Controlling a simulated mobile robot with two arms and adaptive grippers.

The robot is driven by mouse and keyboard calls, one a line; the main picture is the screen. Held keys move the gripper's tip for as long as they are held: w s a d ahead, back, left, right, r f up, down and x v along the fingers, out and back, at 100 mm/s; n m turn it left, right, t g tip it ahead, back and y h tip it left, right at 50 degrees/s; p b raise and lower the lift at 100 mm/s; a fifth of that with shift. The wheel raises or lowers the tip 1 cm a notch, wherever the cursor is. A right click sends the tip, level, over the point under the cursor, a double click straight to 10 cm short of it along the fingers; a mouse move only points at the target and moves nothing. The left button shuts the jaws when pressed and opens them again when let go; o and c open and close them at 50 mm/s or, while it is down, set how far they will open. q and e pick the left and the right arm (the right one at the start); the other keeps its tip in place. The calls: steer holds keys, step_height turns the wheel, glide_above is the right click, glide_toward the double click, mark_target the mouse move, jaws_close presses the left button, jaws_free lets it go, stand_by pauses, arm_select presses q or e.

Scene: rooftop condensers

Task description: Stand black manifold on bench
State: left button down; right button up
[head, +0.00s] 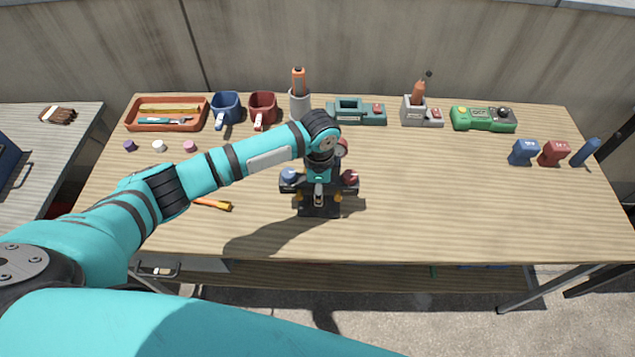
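The black manifold (319,209) is at the middle of the bench (430,205), near its front half, with a blue knob on its left, a red knob on its right and brass fittings below. My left gripper (319,180) reaches in from the left and is right over the manifold's upper middle, hiding part of it. Its fingertips blend with the dark manifold, so I cannot tell whether they are closed on it. The manifold looks upright, but whether its lower end touches the bench is unclear. My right gripper is out of view.
Along the back stand an orange tray (128,113), a blue mug (226,104), a red mug (263,103), a grey cup (299,106) and green devices (483,121). Blue and red blocks (554,152) are at right. An orange-handled tool (215,204) lies left. The bench right of the manifold is clear.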

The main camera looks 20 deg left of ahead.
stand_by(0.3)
arm_select(q)
steer(key=c, duration=0.8)
jaws_free()
steer(key=shift+c, duration=0.2)
step_height(320, 180, up, 12)
steer(key=shift+r+b, duration=0.1)
steer(key=shift+b, duration=0.4)
steer(key=shift+s, duration=0.1)
